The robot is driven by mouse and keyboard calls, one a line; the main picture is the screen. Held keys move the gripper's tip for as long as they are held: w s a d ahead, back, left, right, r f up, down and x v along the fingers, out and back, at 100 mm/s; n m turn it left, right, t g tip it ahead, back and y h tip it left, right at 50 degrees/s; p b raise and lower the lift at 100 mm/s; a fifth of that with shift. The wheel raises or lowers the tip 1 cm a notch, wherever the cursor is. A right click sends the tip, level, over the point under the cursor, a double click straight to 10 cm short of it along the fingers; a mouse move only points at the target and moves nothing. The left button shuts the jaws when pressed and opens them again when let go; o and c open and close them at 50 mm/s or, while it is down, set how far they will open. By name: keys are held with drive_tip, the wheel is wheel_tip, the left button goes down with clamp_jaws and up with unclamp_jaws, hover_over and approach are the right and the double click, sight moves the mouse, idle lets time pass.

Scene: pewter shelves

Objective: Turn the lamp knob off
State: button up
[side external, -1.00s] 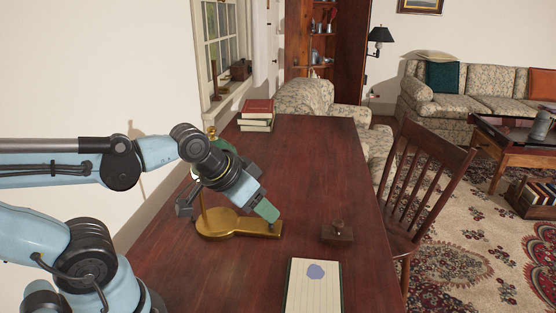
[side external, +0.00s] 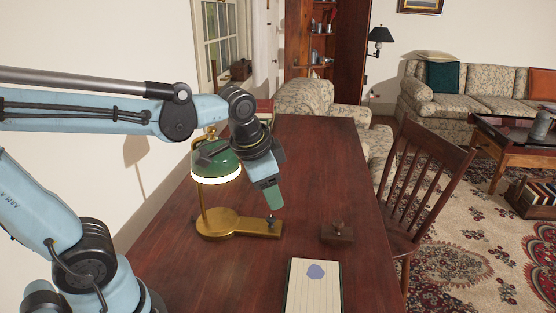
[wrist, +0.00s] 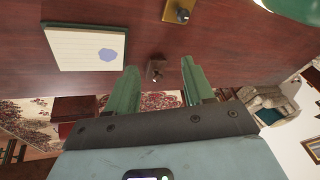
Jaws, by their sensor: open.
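The desk lamp has a green shade (side external: 216,160) with a bright white glow along its lower rim. Its brass base (side external: 222,226) stands on the wooden desk. A small dark knob (side external: 271,221) sits on the right end of the base; the knob also shows at the top of the wrist view (wrist: 182,14). My gripper (side external: 274,203) is above the knob and apart from it, just right of the shade. In the wrist view my gripper (wrist: 161,70) shows two green fingers spread with nothing held between them. A corner of the shade (wrist: 292,6) shows there too.
A notepad (side external: 313,287) with a bluish blot lies at the desk's front. Books (side external: 264,106) are partly hidden behind my arm. A chair (side external: 428,180) stands at the right edge.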

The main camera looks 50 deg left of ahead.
drive_tip(key=w+a+m+g+y, duration=0.2)
drive_tip(key=w+m+g, duration=0.3)
drive_tip(key=w+m, duration=0.15)
drive_tip(key=m+g, duration=0.1)
approach(273, 217)
drive_tip(key=shift+y, duration=0.4)
drive_tip(key=x, duration=0.7)
drive_tip(key=shift+s+d+f, duration=0.1)
drive_tip(key=shift+d+f, duration=0.15)
drive_tip(key=shift+f, duration=0.15)
clamp_jaws()
